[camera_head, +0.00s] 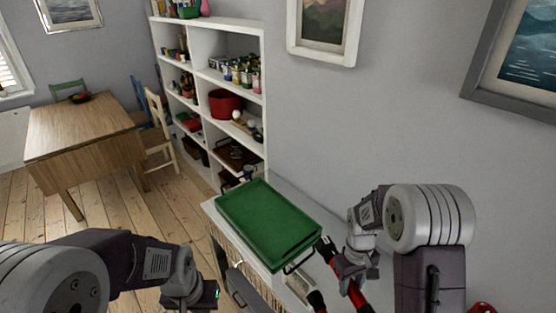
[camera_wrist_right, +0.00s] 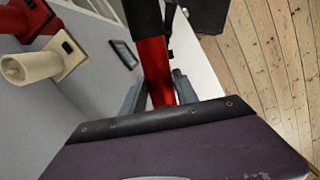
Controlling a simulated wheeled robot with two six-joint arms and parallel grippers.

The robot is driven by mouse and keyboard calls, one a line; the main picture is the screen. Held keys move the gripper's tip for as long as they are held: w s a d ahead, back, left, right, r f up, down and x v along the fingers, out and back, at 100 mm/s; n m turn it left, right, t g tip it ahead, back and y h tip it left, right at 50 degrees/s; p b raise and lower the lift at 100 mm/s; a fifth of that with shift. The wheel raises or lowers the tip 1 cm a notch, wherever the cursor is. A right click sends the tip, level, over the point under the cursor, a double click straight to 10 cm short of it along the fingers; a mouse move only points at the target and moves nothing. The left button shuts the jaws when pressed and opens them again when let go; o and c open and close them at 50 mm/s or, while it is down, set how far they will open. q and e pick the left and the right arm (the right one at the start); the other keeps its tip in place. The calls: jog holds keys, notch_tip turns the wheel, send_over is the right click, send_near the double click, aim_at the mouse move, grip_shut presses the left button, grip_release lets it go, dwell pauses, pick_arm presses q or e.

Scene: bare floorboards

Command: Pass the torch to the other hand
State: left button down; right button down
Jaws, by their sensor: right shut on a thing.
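The torch (camera_head: 357,294) is red with a black end at its upper left. My right gripper (camera_head: 345,272) is shut around its red body, just in front of the white cabinet top. In the right wrist view the torch's red body (camera_wrist_right: 155,72) runs between the grey fingers, with its black part at the top. My left gripper (camera_head: 207,294) is low in the head view, left of the torch and well apart from it. Its fingers are dark and small there, so I cannot tell whether they are open.
A green tray (camera_head: 268,222) lies on the white cabinet (camera_head: 213,212). A black and red object (camera_head: 317,300) shows below it. Red and cream objects (camera_wrist_right: 45,62) are at the wrist view's left. A shelf (camera_head: 212,28) and wooden table (camera_head: 82,128) stand behind; floor is clear at left.

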jog(key=a+r+m, duration=0.1)
jog(key=m, duration=0.1)
jog(key=s+a+r+m, duration=0.1)
jog(key=m, duration=0.1)
jog(key=shift+a+r, duration=0.1)
